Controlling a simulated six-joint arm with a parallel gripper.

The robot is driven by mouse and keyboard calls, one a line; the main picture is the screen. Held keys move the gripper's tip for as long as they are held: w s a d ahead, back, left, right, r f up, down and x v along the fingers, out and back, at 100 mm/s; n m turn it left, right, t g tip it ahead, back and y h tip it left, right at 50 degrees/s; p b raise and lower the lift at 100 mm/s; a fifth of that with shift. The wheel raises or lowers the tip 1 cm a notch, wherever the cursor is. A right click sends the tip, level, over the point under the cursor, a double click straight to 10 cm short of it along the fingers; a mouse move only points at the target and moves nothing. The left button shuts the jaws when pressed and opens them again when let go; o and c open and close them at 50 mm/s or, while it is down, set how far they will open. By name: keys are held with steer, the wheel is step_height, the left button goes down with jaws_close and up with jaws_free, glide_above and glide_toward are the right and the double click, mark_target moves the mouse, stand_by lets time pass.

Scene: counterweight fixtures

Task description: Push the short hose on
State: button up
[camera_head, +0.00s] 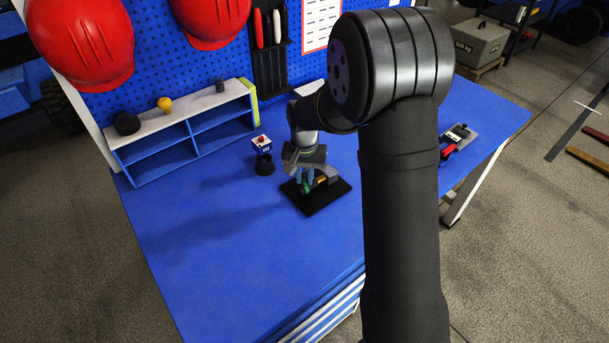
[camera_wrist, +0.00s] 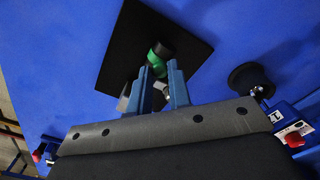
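A green tubular piece (camera_wrist: 157,66) with a black end (camera_wrist: 165,49) shows at my fingertips in the wrist view. It may be the short hose. In the head view a bit of green (camera_head: 306,187) shows below my gripper (camera_head: 305,177). My gripper (camera_wrist: 160,72) points down over a black base plate (camera_wrist: 133,48), with its blue fingers on either side of the green piece's near end. A gap shows between the fingers, with a greyish part behind. I cannot tell whether they touch the green piece. An olive-grey block (camera_head: 327,174) stands on the plate (camera_head: 322,199), partly hidden.
A small box with a red button (camera_head: 262,143) and a dark round base (camera_head: 265,166) stand left of the plate. A blue shelf (camera_head: 190,140) is at the back left. A red-handled fixture (camera_head: 449,150) lies right. The front left of the table (camera_head: 220,250) is clear.

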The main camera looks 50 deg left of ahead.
mark_target(314, 180)
steer(key=shift+w, duration=1.6)
jaws_close()
steer(key=o, duration=0.8)
jaws_free()
steer(key=shift+o, duration=0.2)
steer(key=shift+r, duration=0.1)
step_height(314, 180, up, 17)
steer(key=shift+r, duration=0.15)
step_height(314, 180, down, 18)
steer(key=shift+s+r, duration=0.1)
steer(key=shift+r, duration=0.05)
steer(key=shift+s+r, duration=0.1)
steer(key=shift+s, duration=0.45)
